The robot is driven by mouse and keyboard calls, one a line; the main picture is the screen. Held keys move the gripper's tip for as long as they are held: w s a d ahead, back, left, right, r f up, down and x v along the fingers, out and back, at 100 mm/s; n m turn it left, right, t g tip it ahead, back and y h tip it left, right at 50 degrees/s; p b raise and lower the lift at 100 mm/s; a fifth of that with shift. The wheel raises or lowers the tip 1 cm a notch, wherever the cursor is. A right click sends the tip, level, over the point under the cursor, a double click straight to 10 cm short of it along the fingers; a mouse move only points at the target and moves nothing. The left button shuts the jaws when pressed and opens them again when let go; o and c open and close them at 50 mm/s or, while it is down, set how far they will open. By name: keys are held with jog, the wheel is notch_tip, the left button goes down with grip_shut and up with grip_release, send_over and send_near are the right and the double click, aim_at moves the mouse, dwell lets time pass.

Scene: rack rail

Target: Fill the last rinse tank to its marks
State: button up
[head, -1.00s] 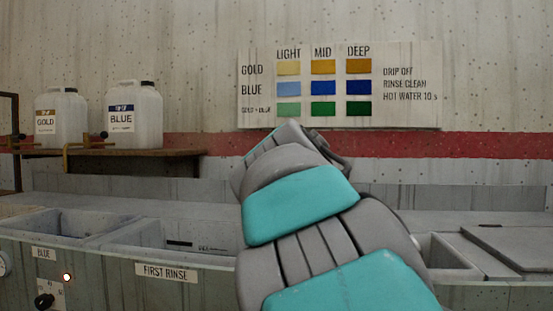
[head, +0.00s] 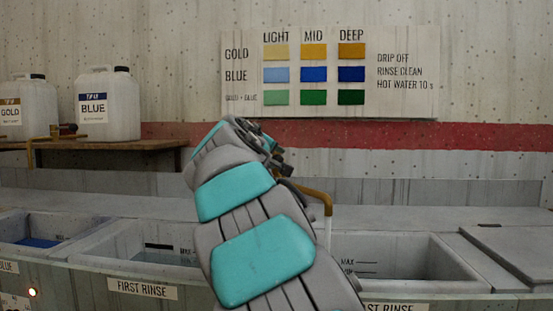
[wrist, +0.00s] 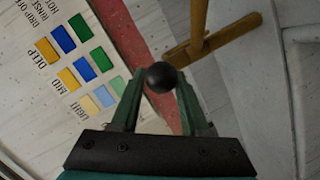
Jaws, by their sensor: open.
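The last rinse tank (head: 430,286) is at right in the head view. Its label is partly cut off, and MAX and lower marks (head: 352,267) show on its inner wall; I cannot tell the water level. A brass spout (head: 320,199) stands behind my arm at the tank's left. In the wrist view, a brass pipe (wrist: 200,43) crosses the upper middle. A black ball knob (wrist: 161,77) shows between the tips of my gripper (wrist: 160,82). My gripper is open around or just short of it; contact is unclear. In the head view my arm hides most of the gripper.
The first rinse tank (head: 190,272) and a blue tank (head: 50,254) holding blue liquid are at left. GOLD (head: 30,125) and BLUE (head: 110,125) jugs stand on a shelf (head: 115,147). A colour chart (head: 400,105) hangs on the wall. A grey lid (head: 515,245) lies right of the last tank.

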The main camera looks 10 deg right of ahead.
jog(key=shift+x, duration=1.35)
grip_shut()
jog(key=shift+f, duration=0.1)
dwell(0.3)
